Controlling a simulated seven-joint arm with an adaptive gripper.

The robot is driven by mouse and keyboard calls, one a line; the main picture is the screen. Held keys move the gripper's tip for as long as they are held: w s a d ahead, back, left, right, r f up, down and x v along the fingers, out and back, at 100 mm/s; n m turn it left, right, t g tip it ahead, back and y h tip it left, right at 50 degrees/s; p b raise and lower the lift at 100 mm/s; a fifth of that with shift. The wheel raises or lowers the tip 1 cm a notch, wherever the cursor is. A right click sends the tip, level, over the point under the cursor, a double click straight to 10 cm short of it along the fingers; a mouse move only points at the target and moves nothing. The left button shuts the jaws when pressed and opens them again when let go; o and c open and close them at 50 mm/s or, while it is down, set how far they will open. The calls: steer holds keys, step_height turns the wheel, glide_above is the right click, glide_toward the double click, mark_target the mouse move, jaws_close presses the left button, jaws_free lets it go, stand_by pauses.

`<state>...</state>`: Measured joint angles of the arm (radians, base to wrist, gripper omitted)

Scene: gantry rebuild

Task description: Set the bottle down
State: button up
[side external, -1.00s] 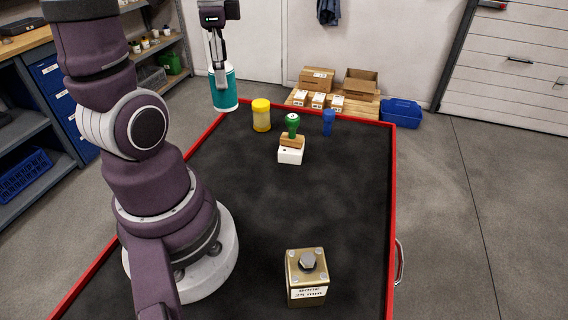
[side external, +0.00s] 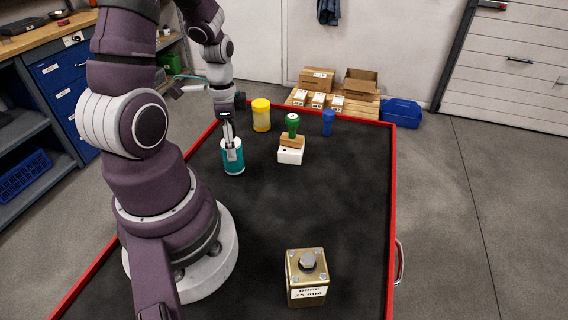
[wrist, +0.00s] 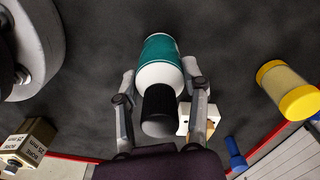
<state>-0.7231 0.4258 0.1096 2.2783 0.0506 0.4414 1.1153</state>
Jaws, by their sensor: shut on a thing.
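The bottle (side external: 233,162) is teal and white. It stands upright, or nearly so, at the left of the black table top (side external: 330,200) in the side external view. My gripper (side external: 231,146) is above it with its fingers shut around its upper part. In the wrist view the bottle (wrist: 160,62) shows its dark cap (wrist: 159,108) between my two fingers (wrist: 160,92). I cannot tell for sure whether its base touches the table.
A brass block (side external: 306,278) is at the front. A red rim (side external: 393,200) edges the table. The middle is clear.

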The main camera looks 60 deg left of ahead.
steer(key=shift+f, duration=0.1)
steer(key=o, duration=1.2)
steer(key=shift+c, duration=0.2)
step_height(320, 180, up, 12)
steer(key=w+d+r+n+t, duration=0.1)
steer(key=d+r+t, duration=0.1)
steer(key=d, duration=0.5)
steer(key=w+d+r+n+t, duration=0.1)
steer(key=d+r+n+t, duration=0.1)
steer(key=d, duration=0.5)
steer(key=shift+w+d+r+n+t, duration=0.2)
steer(key=shift+w+d+n+t, duration=0.15)
steer(key=shift+t, duration=0.45)
steer(key=shift+a, duration=0.1)
